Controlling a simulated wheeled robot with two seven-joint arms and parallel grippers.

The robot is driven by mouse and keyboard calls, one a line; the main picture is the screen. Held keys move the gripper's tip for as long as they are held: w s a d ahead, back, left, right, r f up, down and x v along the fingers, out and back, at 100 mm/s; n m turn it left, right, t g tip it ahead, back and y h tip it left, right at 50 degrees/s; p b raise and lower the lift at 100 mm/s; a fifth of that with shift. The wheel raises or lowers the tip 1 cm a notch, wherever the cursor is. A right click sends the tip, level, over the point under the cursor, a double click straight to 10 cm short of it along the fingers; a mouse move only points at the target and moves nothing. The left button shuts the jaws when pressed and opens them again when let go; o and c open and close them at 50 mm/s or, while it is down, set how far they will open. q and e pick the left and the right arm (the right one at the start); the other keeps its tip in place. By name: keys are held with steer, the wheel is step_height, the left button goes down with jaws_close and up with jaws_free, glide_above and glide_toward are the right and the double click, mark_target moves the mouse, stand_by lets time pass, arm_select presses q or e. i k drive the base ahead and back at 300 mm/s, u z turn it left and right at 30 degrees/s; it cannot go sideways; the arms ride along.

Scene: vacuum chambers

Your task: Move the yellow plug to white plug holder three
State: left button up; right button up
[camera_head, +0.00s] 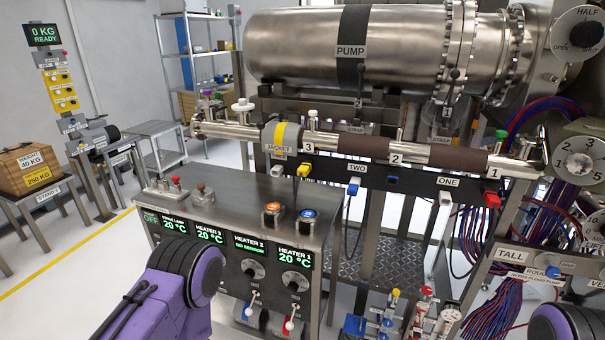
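The yellow plug (304,169) sits on the dark rail under the pipe, below the number 3, with a dark cable hanging from it. A small white piece (277,170) is just left of it, below the JACKET label; it looks like the white holders, but I see no number word on it. White holder TWO (356,186) and white holder ONE (446,197) are further right along the rail. My purple arms show at the lower left and lower right corner. Neither gripper is in view, and neither arm touches the yellow plug.
A blue plug (393,181) and a red plug (491,199) sit on the same rail. The heater cabinet (228,215), with knobs and switches, stands in front at the left. Small valves (389,310) rise at the bottom middle. Cable bundles (495,265) hang at the right.

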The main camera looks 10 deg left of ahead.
mark_target(304, 169)
steer(key=u, duration=0.5)
steer(key=k, duration=1.25)
steer(key=z, duration=0.5)
steer(key=i, duration=0.8)
steer(key=z, duration=0.6)
steer(key=i, duration=0.85)
steer(key=u, duration=1.05)
steer(key=i, duration=0.55)
steer(key=u, duration=0.6)
